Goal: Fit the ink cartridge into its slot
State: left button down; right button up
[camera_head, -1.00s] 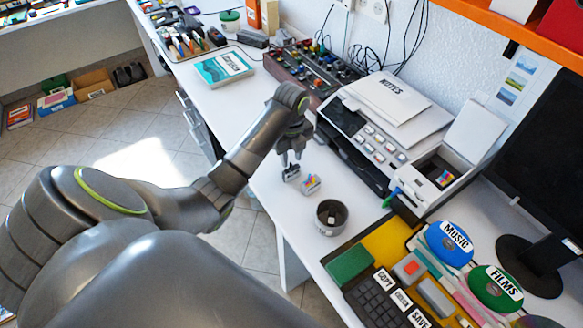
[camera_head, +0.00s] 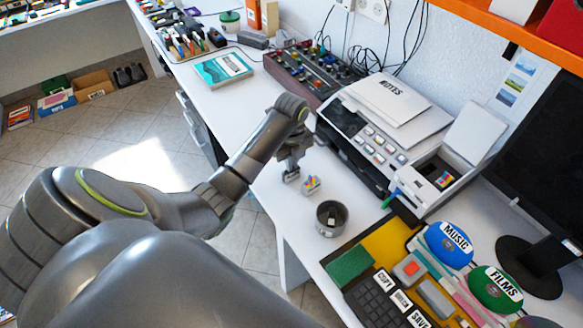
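A small dark ink cartridge (camera_head: 291,178) sits on the white desk in front of the printer. A second cartridge with a colourful label (camera_head: 311,184) lies just right of it. The printer (camera_head: 375,140) has its lid raised, and its cartridge bay (camera_head: 431,172) shows a dark space beside a colour-labelled cartridge (camera_head: 444,180). My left gripper (camera_head: 291,170) points down with its fingertips right at the dark cartridge. The fingers look closer together, but whether they are shut on it is too small to tell. My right gripper is not in view.
A dark round cup (camera_head: 331,218) stands near the desk edge, close to the cartridges. A yellow mat (camera_head: 389,243) with a keyboard (camera_head: 376,298) lies at the front right. A teal book (camera_head: 223,69) lies farther back. The desk between book and gripper is clear.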

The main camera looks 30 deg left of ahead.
pick_arm(q)
notch_tip(320, 180, up, 5)
jog(key=shift+w+f, duration=0.1)
jog(key=shift+f, duration=0.1)
notch_tip(320, 180, up, 4)
jog(key=p, duration=0.3)
jog(key=shift+r+p, duration=0.75)
